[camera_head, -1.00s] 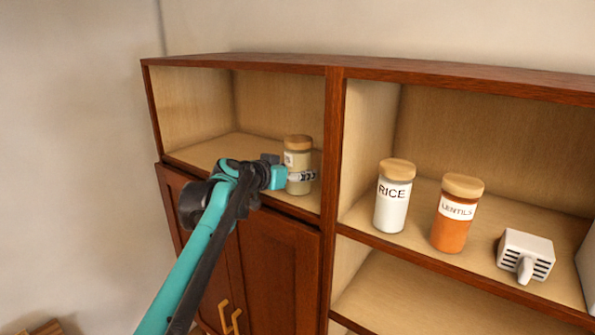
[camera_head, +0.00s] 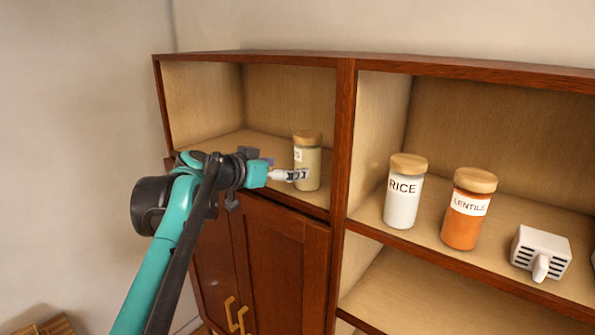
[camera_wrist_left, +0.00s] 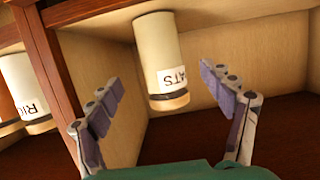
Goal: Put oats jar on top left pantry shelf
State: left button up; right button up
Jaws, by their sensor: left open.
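The oats jar (camera_head: 309,165), pale with a wooden lid, stands upright on the top left pantry shelf (camera_head: 222,145), near the divider. In the left wrist view the oats jar (camera_wrist_left: 158,58) appears upside down, with part of its label reading "ATS". My left gripper (camera_head: 300,174) is in front of the jar in the head view. In the wrist view my left gripper (camera_wrist_left: 157,80) is open, its fingers spread to either side of the jar with gaps visible. My right gripper is not in view.
The rice jar (camera_head: 404,193) and lentils jar (camera_head: 468,210) stand in the compartment to the right, beside a white slotted object (camera_head: 540,252). A wooden divider (camera_head: 343,140) separates the compartments. Closed cabinet doors (camera_head: 285,255) are below. The shelf's left side is clear.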

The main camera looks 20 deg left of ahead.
pick_arm(q)
jog(key=shift+v, duration=1.05)
jog(key=s+d+f+n+g+y, duration=0.15)
jog(key=s+d+f, duration=0.25)
jog(key=s+f, duration=0.45)
jog(key=s+d+f+g, duration=0.3)
jog(key=s+d+f, duration=0.2)
jog(key=f, duration=0.7)
jog(key=s+a+f+n+g+y, duration=0.2)
jog(key=s+f+y, duration=0.1)
jog(key=s+f, duration=0.8)
notch_tip(320, 180, down, 4)
jog(key=shift+s+f, duration=0.15)
jog(key=shift+s, duration=0.2)
jog(key=shift+n+y, duration=0.25)
notch_tip(320, 180, down, 36)
jog(key=b, duration=3.6)
